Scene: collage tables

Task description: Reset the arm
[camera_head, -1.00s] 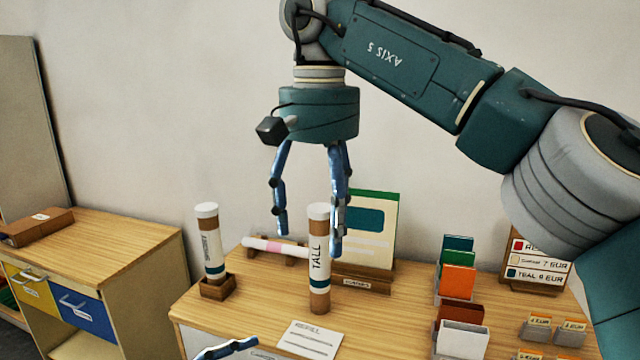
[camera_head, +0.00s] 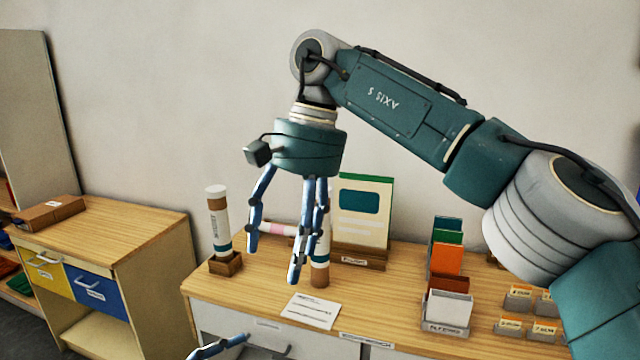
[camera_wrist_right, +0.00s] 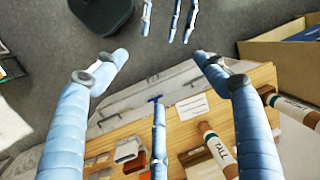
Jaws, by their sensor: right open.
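My right gripper (camera_head: 274,264) hangs fingers down above the front left part of the table. It is open and empty, with its fingers spread apart in the right wrist view (camera_wrist_right: 160,75). A tall tube (camera_head: 320,268) with a white cap stands upright behind it, partly hidden by the fingers; it shows with the word TALL in the right wrist view (camera_wrist_right: 217,150). My left gripper (camera_head: 218,347) shows only by its fingers at the bottom edge; in the right wrist view (camera_wrist_right: 170,20) its fingers stand apart with nothing between them.
A second capped tube (camera_head: 218,225) stands in a wooden holder. A sign (camera_head: 362,215), a paper card (camera_head: 311,311), a rack of coloured cards (camera_head: 447,262) and small labelled boxes (camera_head: 519,297) are on the table (camera_head: 390,312). A cabinet (camera_head: 120,235) stands left.

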